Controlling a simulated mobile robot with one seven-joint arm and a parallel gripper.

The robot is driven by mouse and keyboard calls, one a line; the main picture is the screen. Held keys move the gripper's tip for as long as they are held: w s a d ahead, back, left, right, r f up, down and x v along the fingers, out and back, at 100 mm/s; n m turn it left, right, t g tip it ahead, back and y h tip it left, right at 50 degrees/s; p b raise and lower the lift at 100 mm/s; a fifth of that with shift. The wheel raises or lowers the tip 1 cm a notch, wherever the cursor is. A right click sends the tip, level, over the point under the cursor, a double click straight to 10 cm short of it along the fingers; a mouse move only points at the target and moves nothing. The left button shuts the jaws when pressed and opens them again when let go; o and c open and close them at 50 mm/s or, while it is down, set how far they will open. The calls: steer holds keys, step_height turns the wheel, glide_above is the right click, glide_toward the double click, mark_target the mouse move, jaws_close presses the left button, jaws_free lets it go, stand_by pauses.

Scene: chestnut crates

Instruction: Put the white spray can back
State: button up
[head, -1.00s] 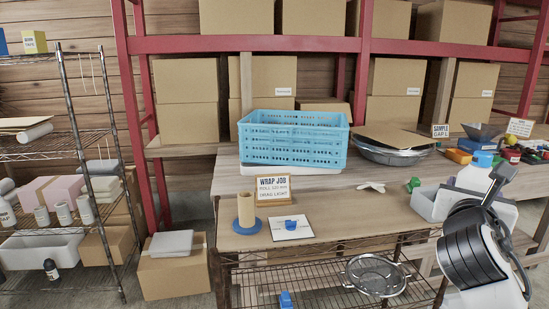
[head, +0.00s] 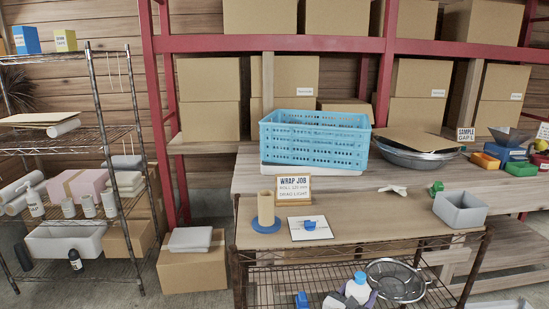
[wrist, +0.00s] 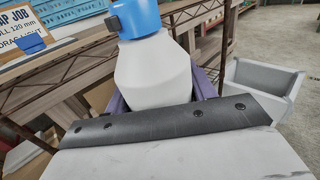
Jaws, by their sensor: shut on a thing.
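The white spray can (wrist: 155,75) has a white body, sloping shoulders and a blue cap. It fills the middle of the wrist view, tilted slightly, between the purple fingers of my gripper (wrist: 160,95). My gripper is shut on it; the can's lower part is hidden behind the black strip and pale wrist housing. In the head view the can (head: 357,287) shows small at the bottom centre, with my gripper (head: 352,299) around it. It appears in front of the table's lower wire shelf.
A grey bin (head: 460,213) stands on the table's right end. A metal strainer (head: 396,281) and a blue item (head: 302,300) are on the lower wire shelf. A wire rack (head: 90,145) at left holds cups, boxes and bottles. Floor shows between rack and table.

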steer(key=s+a+f+n+t+y, duration=0.1)
steer(key=s+a+f+n+y, duration=0.1)
steer(key=a+f, duration=0.5)
steer(key=s+a+f+n+t+y, duration=0.2)
steer(key=a+f, duration=0.6)
steer(key=a, duration=0.8)
steer(key=shift+s+y, duration=0.6)
steer(key=shift+y, duration=0.5)
